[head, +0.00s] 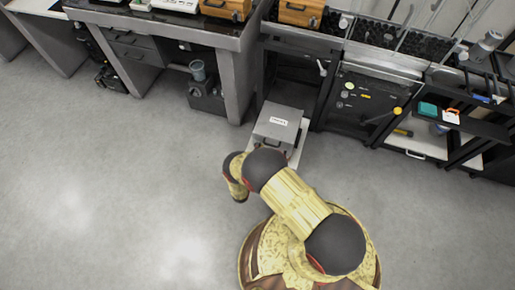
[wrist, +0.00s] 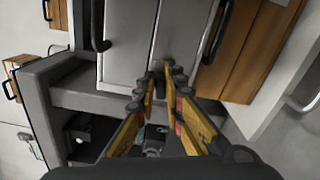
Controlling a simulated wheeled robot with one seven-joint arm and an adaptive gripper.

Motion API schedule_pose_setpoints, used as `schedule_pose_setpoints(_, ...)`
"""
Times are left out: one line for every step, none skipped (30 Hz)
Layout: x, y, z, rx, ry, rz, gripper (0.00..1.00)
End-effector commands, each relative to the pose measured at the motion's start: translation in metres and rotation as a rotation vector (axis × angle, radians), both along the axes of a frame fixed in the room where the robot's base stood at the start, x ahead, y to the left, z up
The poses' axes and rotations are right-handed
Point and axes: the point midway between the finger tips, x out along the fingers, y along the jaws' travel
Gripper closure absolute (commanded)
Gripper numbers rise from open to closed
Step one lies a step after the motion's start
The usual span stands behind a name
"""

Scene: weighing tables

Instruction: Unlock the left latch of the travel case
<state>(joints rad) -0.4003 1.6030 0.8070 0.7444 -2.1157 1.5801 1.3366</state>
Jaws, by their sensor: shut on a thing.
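The travel case (head: 277,122) is a grey box with a pale label on top and a dark handle at its front. It sits on a low pale shelf. In the wrist view, grey panels with a thin seam, seemingly the case (wrist: 128,45), fill the upper middle. My gripper (wrist: 161,77) is at the lower end of that seam, with its fingertips close together on a small part there, seemingly the left latch. The fingertips hide the latch, so its position cannot be told. In the head view my arm hides the gripper.
The low pale shelf (head: 300,146) extends beyond the case. Dark benches stand behind, with wooden boxes (head: 300,12) on top. A black rack (head: 455,125) stands at the right. The grey floor (head: 120,165) at the left is clear.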

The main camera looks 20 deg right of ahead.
Motion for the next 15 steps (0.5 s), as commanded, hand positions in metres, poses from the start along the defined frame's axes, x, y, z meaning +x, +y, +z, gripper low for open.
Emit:
schedule_pose_setpoints(-0.0009,-0.0008,-0.0009,0.028,-0.019,-0.001,1.00)
schedule_pose_setpoints(-0.0009,-0.0007,-0.0011,0.044,-0.031,-0.001,1.00)
schedule_pose_setpoints(-0.0008,-0.0007,-0.0013,0.066,-0.047,-0.001,1.00)
schedule_pose_setpoints(-0.0006,-0.0007,-0.0014,0.081,-0.058,-0.001,1.00)
schedule_pose_setpoints(-0.0006,-0.0007,-0.0015,0.095,-0.068,-0.001,1.00)
schedule_pose_setpoints(-0.0006,-0.0008,-0.0017,0.113,-0.081,-0.001,1.00)
schedule_pose_setpoints(-0.0006,-0.0007,-0.0018,0.126,-0.090,-0.001,1.00)
schedule_pose_setpoints(-0.0007,-0.0008,-0.0020,0.137,-0.098,-0.001,1.00)
schedule_pose_setpoints(-0.0007,-0.0008,-0.0022,0.150,-0.108,-0.001,1.00)
schedule_pose_setpoints(-0.0008,-0.0008,-0.0023,0.159,-0.114,-0.001,1.00)
schedule_pose_setpoints(-0.0008,-0.0008,-0.0024,0.167,-0.120,-0.001,1.00)
schedule_pose_setpoints(-0.0009,-0.0009,-0.0026,0.178,-0.128,-0.001,1.00)
schedule_pose_setpoints(-0.0009,-0.0009,-0.0027,0.184,-0.132,-0.001,1.00)
schedule_pose_setpoints(-0.0009,-0.0009,-0.0028,0.189,-0.136,-0.001,1.00)
schedule_pose_setpoints(-0.0009,-0.0010,-0.0029,0.196,-0.141,-0.001,1.00)
